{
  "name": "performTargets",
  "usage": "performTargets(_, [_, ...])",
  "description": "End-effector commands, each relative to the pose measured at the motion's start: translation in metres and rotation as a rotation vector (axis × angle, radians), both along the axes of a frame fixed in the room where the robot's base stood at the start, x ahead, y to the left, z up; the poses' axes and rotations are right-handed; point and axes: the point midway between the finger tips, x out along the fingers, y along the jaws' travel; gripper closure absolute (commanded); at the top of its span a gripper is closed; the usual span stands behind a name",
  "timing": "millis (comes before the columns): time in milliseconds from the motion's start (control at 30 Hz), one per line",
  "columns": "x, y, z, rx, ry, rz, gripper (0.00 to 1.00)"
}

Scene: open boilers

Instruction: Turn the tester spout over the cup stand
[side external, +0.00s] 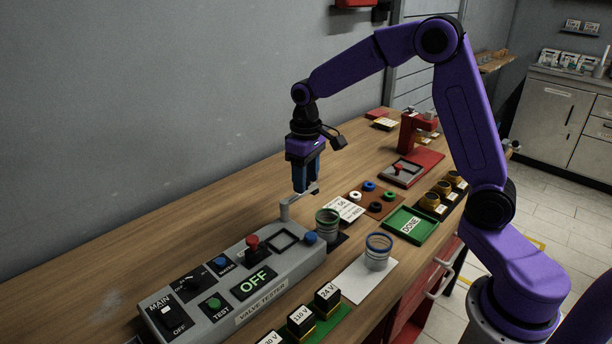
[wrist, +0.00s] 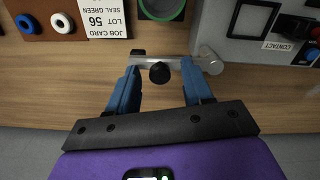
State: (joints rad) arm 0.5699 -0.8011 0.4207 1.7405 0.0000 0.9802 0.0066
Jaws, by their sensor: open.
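The tester spout (side external: 297,195) is a grey bar on a short post at the right end of the valve tester (side external: 240,285). In the wrist view the spout (wrist: 182,63) runs left from its round post, with a black knob (wrist: 160,73) hanging on it. My gripper (side external: 306,188) is open at the spout; in the wrist view its blue fingers (wrist: 160,80) stand either side of the knob. A ribbed green-rimmed cup (side external: 327,226) stands beside the spout post on a dark base (side external: 341,240), apparently the cup stand. The spout is beside this cup, not above it.
A blue-rimmed ribbed cup (side external: 378,251) stands on a white sheet (side external: 362,282). A job card (side external: 346,209), coloured rings (side external: 369,186) and a green DONE tray (side external: 411,225) lie to the right. A red press (side external: 411,135) stands farther back. The wood behind the tester is clear.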

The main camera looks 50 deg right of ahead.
Motion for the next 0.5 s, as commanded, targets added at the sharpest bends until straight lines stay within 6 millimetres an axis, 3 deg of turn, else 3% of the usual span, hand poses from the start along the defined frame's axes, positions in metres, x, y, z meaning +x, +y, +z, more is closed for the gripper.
performTargets(100, [0.0000,0.0000,0.0001,0.000,0.000,0.000,0.50])
performTargets(167, [0.0000,0.0000,0.0001,0.000,0.000,0.000,0.66])
performTargets(267, [0.0000,0.0000,0.0003,0.000,0.000,0.000,0.98])
performTargets(500, [-0.0004,0.0002,0.0005,0.000,0.000,-0.005,1.00])
